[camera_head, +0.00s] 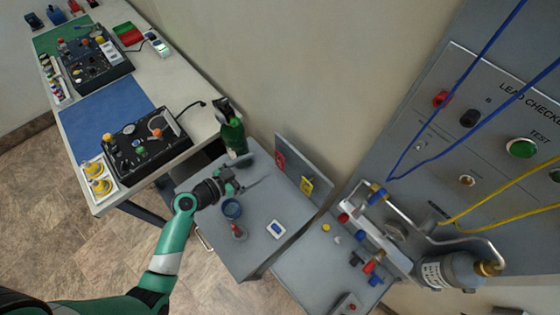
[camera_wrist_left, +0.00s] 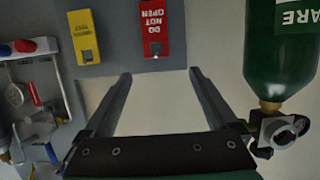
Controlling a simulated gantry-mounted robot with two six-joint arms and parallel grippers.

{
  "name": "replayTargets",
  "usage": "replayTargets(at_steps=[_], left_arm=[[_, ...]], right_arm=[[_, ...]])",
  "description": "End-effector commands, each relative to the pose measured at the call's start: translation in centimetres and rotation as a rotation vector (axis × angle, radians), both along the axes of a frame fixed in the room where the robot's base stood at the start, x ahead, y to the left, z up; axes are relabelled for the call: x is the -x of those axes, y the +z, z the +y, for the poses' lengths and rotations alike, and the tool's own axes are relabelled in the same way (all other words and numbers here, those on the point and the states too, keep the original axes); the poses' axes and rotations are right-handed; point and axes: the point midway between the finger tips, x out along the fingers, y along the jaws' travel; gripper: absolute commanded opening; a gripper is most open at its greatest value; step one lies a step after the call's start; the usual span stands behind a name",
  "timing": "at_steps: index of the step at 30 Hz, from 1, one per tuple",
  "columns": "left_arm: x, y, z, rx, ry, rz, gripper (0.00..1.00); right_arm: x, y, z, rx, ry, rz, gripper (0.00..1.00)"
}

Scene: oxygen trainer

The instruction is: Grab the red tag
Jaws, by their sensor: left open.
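The red tag (camera_head: 281,160) hangs on a small upright grey board (camera_head: 301,160) at the back of the grey cabinet top. In the left wrist view the red tag (camera_wrist_left: 156,30) reads "DO NOT OPEN" upside down, with a small hole near its lower end. My left gripper (camera_head: 256,172) is over the cabinet top, in front of the board. In the left wrist view its two fingers (camera_wrist_left: 160,73) are spread wide, with nothing between them. The red tag appears beyond the fingertips, roughly centred between them. My right gripper is not seen.
A yellow tag (camera_wrist_left: 83,37) hangs beside the red one. A green cylinder (camera_wrist_left: 283,50) with a metal valve stands close at the right in the wrist view.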

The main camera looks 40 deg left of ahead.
Motion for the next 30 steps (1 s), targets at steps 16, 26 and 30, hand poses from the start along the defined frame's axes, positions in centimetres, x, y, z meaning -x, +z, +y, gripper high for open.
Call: replayTargets(at_steps=[16,26,30], left_arm=[[-5.8,-1.9,-1.3,-0.001,-0.004,0.0,0.93],[-8.3,-2.8,-1.5,-0.002,0.0,0.0,0.93],[-8.3,-2.8,-1.5,-0.002,0.001,0.0,0.83]], right_arm=[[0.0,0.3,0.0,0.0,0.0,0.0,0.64],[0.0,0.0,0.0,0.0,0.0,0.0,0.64],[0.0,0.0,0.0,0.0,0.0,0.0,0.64]])
